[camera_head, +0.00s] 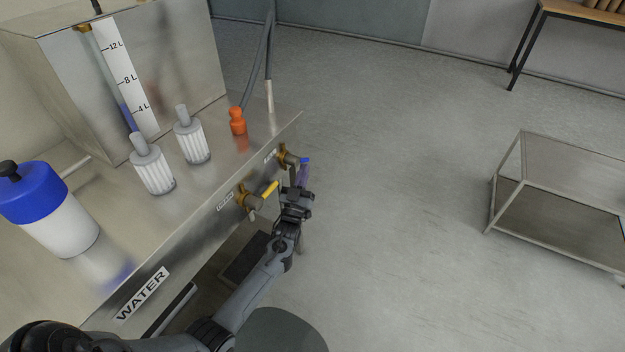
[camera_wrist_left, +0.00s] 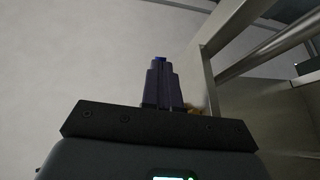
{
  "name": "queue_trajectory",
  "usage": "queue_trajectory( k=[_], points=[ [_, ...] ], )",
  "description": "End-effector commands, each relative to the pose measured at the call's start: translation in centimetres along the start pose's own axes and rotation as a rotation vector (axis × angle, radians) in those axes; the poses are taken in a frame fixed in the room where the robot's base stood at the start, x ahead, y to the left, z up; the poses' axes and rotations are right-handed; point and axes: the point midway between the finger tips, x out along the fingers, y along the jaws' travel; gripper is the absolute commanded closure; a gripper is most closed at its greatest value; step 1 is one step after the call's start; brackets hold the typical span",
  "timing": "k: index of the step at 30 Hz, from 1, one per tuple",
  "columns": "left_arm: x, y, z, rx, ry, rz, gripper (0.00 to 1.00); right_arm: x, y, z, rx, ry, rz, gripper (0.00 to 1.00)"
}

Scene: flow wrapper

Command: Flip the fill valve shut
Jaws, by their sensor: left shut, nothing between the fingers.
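Two brass valves sit on the front face of the steel bench. The nearer valve (camera_head: 248,199) has a yellow lever (camera_head: 269,189) pointing out to the right. The farther valve (camera_head: 286,157) has a blue lever (camera_head: 305,160). Their small labels are too small to read, so I cannot tell which is the fill valve. My left gripper (camera_head: 302,174) is shut and empty beside the farther valve, its fingertips close to the blue lever. In the left wrist view, a bit of blue (camera_wrist_left: 159,59) shows just beyond the shut fingers (camera_wrist_left: 162,85); contact cannot be told. My right gripper is out of view.
The steel bench (camera_head: 190,215) carries a tank with a level scale (camera_head: 118,70), two ribbed white filters (camera_head: 153,172), an orange fitting (camera_head: 237,122) and a blue-topped white container (camera_head: 55,215). A low metal-framed table (camera_head: 550,190) stands at right. Floor between is clear.

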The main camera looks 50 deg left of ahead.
Motion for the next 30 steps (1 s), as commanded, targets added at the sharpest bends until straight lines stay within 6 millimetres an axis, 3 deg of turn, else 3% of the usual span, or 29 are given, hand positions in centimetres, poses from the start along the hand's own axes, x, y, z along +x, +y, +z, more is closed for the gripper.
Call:
queue_trajectory(
  k=[15, 30],
  points=[
    [3.2, 0.6, -0.4, 0.001, -0.001, -0.001, 1.0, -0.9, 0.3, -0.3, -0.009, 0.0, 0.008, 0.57],
    [4.3, 0.8, -0.8, 0.001, -0.001, 0.0, 1.0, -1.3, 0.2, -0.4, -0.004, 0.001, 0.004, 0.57]
  ],
)
